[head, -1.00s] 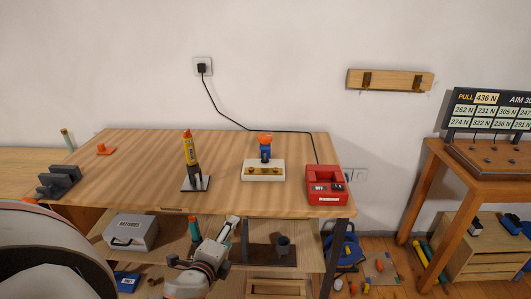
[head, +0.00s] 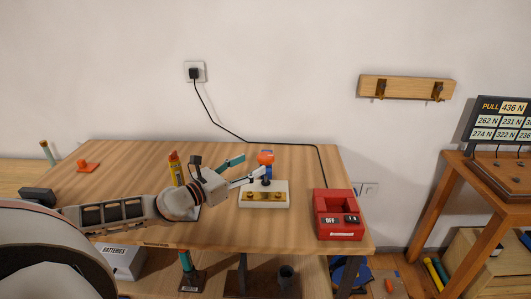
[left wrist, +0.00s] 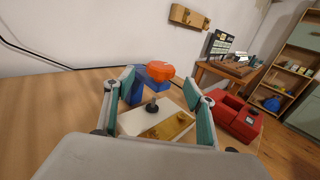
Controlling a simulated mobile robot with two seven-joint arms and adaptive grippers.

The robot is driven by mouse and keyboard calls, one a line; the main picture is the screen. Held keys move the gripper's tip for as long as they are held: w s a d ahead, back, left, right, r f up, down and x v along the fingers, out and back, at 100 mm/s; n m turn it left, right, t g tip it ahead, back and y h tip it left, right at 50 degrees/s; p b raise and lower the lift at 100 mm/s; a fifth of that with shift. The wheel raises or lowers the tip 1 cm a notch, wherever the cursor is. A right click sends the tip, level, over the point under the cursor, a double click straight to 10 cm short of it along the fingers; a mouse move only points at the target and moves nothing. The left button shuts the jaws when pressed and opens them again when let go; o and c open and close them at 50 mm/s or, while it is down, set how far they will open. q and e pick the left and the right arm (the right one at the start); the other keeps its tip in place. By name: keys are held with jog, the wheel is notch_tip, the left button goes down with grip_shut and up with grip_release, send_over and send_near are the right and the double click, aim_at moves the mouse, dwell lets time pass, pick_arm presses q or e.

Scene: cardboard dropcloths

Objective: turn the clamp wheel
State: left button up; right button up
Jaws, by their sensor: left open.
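The orange clamp wheel (head: 266,157) tops a blue clamp (head: 267,172) on a white base (head: 280,187) with a brass-coloured plate, towards the right of the wooden table. The wheel also shows in the left wrist view (left wrist: 160,69), just beyond my fingertips. My left gripper (head: 248,168) is open and empty, close to the wheel on its left side. In the left wrist view its two teal-padded fingers (left wrist: 158,84) stand apart, with the wheel appearing between and past their tips. Contact is not visible. My right gripper is out of view.
A red box marked OFF (head: 338,214) stands right of the clamp. A yellow tube (head: 175,168) stands behind my left arm. An orange piece (head: 86,166) lies at the far left. A black cable (head: 225,130) runs from the wall socket to the red box's area.

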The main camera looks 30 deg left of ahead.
aim_at(259, 160)
pick_arm(q)
jog(key=shift+w+d+r, duration=0.2)
jog(key=shift+w+d, duration=0.05)
jog(key=shift+w, duration=0.4)
jog(key=shift+w+d+f+p, duration=0.1)
jog(key=shift+w+d+p, duration=0.1)
jog(key=shift+w, duration=0.8)
jog(key=shift+w+d+p, duration=0.15)
jog(key=shift+w+d, duration=0.05)
jog(key=shift+w, duration=0.85)
jog(key=shift+w+d+f+p, duration=0.1)
jog(key=shift+w+d+p, duration=0.1)
jog(key=shift+w, duration=0.8)
jog(key=c, duration=1.1)
